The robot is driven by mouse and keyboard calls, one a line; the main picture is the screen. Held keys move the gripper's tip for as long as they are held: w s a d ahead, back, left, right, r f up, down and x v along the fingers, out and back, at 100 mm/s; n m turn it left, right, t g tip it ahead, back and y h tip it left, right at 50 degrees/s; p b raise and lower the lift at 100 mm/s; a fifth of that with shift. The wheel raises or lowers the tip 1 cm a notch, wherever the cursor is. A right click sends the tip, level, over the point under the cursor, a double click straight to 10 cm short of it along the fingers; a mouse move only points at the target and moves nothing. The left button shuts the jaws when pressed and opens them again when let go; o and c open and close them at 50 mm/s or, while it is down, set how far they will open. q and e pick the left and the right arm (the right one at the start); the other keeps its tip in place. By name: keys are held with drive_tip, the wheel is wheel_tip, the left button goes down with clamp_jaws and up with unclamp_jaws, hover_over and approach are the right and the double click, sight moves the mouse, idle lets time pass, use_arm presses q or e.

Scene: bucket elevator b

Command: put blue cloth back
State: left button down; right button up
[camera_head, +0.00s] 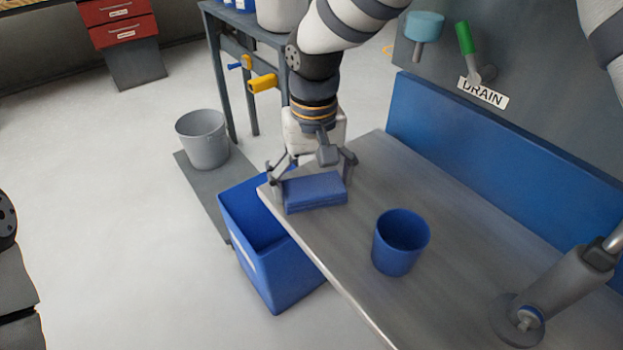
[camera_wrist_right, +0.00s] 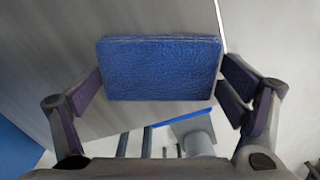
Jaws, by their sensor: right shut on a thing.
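The blue cloth (camera_head: 315,191) is a folded, flat rectangular block at the far left corner of the grey metal table (camera_head: 345,268). My right gripper (camera_head: 312,176) comes down from above and is shut on the cloth, with one finger at each short end. In the right wrist view the cloth (camera_wrist_right: 160,68) lies level between the two fingers of the right gripper (camera_wrist_right: 160,88). I cannot tell whether the cloth rests on the table or is held just above it. My left gripper is not in view.
A blue cup (camera_head: 390,262) stands on the table, right of the cloth. A blue open bin (camera_head: 275,272) stands on the floor against the table's left edge. A grey bucket (camera_head: 203,150) stands behind it. A metal pipe fitting (camera_head: 565,290) occupies the table's right.

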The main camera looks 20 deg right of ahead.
sight(313, 185)
drive_tip(key=shift+c, duration=0.6)
drive_tip(key=o, duration=1)
wheel_tip(313, 185, up, 12)
drive_tip(key=shift+p, duration=0.35)
